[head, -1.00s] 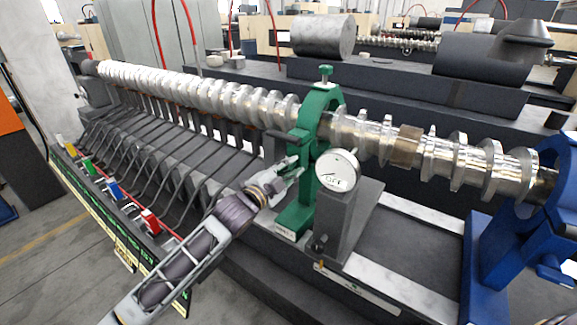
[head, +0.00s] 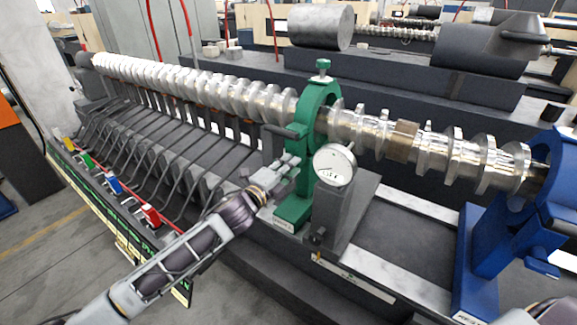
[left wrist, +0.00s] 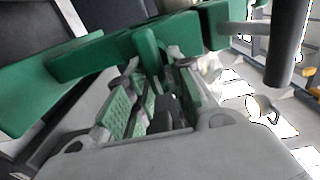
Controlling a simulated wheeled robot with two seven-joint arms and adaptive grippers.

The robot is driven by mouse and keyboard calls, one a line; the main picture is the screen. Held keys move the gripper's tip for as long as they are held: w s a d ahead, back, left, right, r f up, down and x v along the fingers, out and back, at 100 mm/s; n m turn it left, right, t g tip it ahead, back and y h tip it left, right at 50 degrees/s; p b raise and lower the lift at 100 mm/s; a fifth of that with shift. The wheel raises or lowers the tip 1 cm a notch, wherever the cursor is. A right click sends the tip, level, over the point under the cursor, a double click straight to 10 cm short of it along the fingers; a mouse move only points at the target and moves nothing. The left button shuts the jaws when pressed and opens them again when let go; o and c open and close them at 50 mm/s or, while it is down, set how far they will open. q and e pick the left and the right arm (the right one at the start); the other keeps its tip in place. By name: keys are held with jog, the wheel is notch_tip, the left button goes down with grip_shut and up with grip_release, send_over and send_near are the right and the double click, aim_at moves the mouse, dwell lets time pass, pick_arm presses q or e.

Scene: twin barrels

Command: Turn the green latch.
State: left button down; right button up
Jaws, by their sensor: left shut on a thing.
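The green frame (head: 308,120) stands upright around the shiny screw shaft (head: 225,92), with a small green knob on top. In the left wrist view, a rounded green latch (left wrist: 148,52) projects from the green frame (left wrist: 85,58) between my fingers. My left gripper (head: 290,168) is at the left side of the frame, below a dark bar, and is shut on the latch. It also shows in the left wrist view (left wrist: 155,88). In the head view the fingers mostly hide the latch.
A round dial gauge (head: 334,165) on a grey block stands just right of my left gripper. A blue support (head: 500,235) holds the shaft at the right. Curved dark rods (head: 165,155) line the left, with coloured switches (head: 150,215) in front.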

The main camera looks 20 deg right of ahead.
pick_arm(q)
jog(key=shift+f, duration=0.15)
jog(key=c, duration=1.4)
grip_release()
jog(key=shift+c, duration=0.2)
jog(key=v, duration=1.2)
